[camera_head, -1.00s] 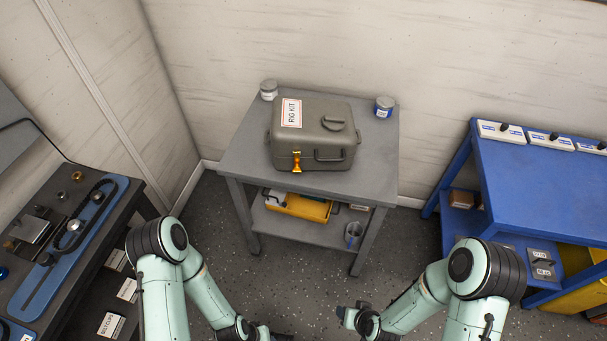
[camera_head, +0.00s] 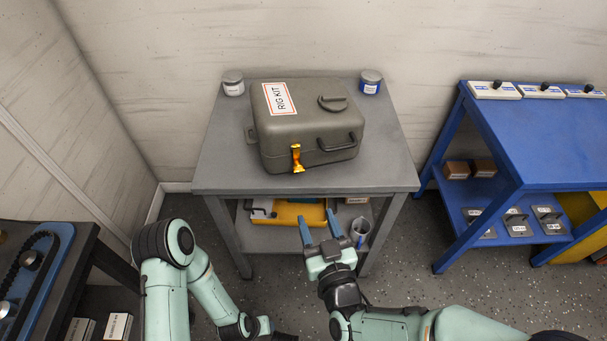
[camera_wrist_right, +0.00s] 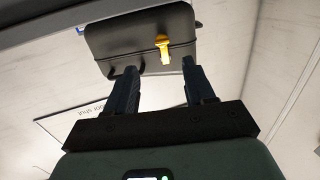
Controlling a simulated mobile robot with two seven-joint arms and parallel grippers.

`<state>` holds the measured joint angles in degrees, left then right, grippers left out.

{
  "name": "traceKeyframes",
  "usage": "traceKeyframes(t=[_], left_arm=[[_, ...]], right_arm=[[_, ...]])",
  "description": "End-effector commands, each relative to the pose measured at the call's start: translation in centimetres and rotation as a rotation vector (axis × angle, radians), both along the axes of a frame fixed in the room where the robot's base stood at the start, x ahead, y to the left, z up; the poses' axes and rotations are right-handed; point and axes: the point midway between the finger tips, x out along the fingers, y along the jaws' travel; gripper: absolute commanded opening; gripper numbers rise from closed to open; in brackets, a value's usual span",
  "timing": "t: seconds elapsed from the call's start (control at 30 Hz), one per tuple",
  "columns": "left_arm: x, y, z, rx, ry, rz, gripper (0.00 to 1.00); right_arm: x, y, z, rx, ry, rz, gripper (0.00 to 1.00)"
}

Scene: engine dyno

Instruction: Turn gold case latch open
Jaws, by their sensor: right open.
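The grey-green case (camera_head: 315,118) labelled RIG KIT sits closed on the grey table. Its gold latch (camera_head: 297,158) is on the front face, left of the front handle, and hangs roughly upright. The latch (camera_wrist_right: 163,48) and case (camera_wrist_right: 120,35) also show in the right wrist view, ahead of the fingers. My right gripper (camera_head: 320,228) is open and empty, in front of the table and below the latch, apart from it. Its two fingers (camera_wrist_right: 157,85) show in the wrist view. My left gripper (camera_head: 268,331) is low at the bottom edge; its fingers are not clear.
The grey table (camera_head: 215,165) has a white-labelled jar (camera_head: 233,83) and a blue jar (camera_head: 370,82) at its back corners. A yellow box (camera_head: 290,213) and a cup (camera_head: 360,230) are on its lower shelf. A blue bench (camera_head: 540,140) stands at right, a dark bench at left.

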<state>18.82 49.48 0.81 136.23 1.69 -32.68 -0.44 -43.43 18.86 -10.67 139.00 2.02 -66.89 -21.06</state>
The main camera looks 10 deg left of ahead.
Motion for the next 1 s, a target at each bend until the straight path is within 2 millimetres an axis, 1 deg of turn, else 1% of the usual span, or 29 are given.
traceKeyframes(t=[0.03, 0.17, 0.27, 0.37, 0.6, 0.7, 0.83, 1.0], left_arm=[[0.2, 0.1, -0.4, 0.002, -0.004, 0.001, 0.39], [0.2, 0.1, -0.5, 0.003, -0.005, 0.003, 0.39], [0.0, 0.2, -0.7, 0.003, 0.002, 0.003, 0.39], [-0.3, 0.2, -1.0, 0.002, 0.015, 0.004, 0.39], [-1.7, 0.4, -2.3, -0.001, 0.061, 0.006, 0.39], [-2.3, 0.5, -2.8, -0.001, 0.081, 0.007, 0.39], [-2.9, 0.6, -3.2, -0.003, 0.101, 0.009, 0.39], [-3.3, 0.6, -3.5, -0.003, 0.115, 0.010, 0.39]], right_arm=[[-0.1, 0.2, 0.4, 0.008, -0.018, 0.003, 0.54], [0.1, 0.5, 0.9, 0.014, -0.036, 0.005, 0.54], [1.0, 1.0, 1.0, 0.015, -0.038, 0.004, 0.54], [2.5, 1.9, 0.9, 0.015, -0.038, 0.004, 0.54], [7.0, 4.5, 0.8, 0.014, -0.036, 0.004, 0.54], [8.6, 5.4, 0.7, 0.013, -0.035, 0.004, 0.54], [10.2, 6.3, 0.8, 0.013, -0.034, 0.004, 0.54], [11.3, 6.9, 0.8, 0.013, -0.034, 0.005, 0.54]])
